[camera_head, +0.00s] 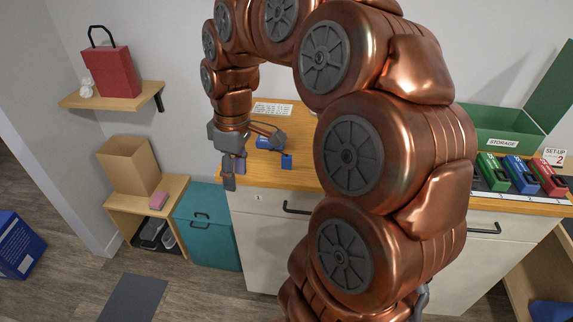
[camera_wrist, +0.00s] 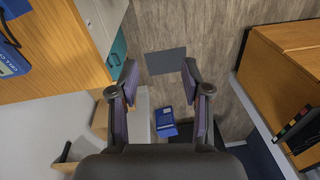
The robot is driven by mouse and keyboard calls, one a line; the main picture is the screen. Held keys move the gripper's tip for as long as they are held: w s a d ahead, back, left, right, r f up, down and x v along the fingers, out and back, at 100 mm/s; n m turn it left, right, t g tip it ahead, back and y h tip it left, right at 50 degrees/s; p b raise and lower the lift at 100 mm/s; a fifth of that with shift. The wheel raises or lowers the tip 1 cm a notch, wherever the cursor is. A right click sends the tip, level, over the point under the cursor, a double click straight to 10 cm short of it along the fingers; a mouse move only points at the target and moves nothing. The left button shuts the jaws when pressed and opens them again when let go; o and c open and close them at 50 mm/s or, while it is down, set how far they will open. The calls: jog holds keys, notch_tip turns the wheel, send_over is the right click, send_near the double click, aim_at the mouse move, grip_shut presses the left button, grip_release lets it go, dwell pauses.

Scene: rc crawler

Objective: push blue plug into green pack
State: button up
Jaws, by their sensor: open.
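My gripper (camera_head: 235,174) hangs open and empty at the left end of the wooden counter. In the wrist view a blue lettered body (camera_wrist: 12,60) with a dark cable or strap shows at the left edge. The green pack (camera_head: 493,172) stands at the counter's right, left of a blue pack.
A blue pack (camera_head: 521,174) and a red pack (camera_head: 549,176) stand beside the green one, before an open green storage box (camera_head: 500,126). My arm hides the counter's middle. A teal cabinet (camera_head: 207,232) and a low shelf (camera_head: 130,210) stand at left. Floor is free in front.

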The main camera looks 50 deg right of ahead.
jog(key=w+d+f+n, duration=0.15)
jog(key=w+d, duration=0.25)
jog(key=d, duration=0.8)
jog(key=t+b, duration=0.1)
send_over(287, 156)
jog(key=shift+s+d+f, duration=0.15)
jog(key=shift+f, duration=0.35)
jog(key=shift+s+d+f, duration=0.1)
jog(key=shift+f, duration=0.4)
jog(key=shift+s+d+f, duration=0.1)
jog(key=shift+d+f, duration=0.05)
jog(key=shift+d, duration=0.05)
jog(key=shift+f, duration=0.3)
jog(key=shift+w+a+f+p, duration=0.2)
jog(key=shift+f+p, duration=0.15)
jog(key=shift+f, duration=0.8)
jog(key=shift+w+a+f+p, duration=0.15)
jog(key=shift+f+p, duration=0.15)
jog(key=shift+f, duration=0.9)
jog(key=shift+w+a+f+p, duration=0.1)
jog(key=shift+a+f+p, duration=0.2)
jog(key=shift+f, duration=0.85)
jog(key=shift+d, duration=0.1)
grip_shut()
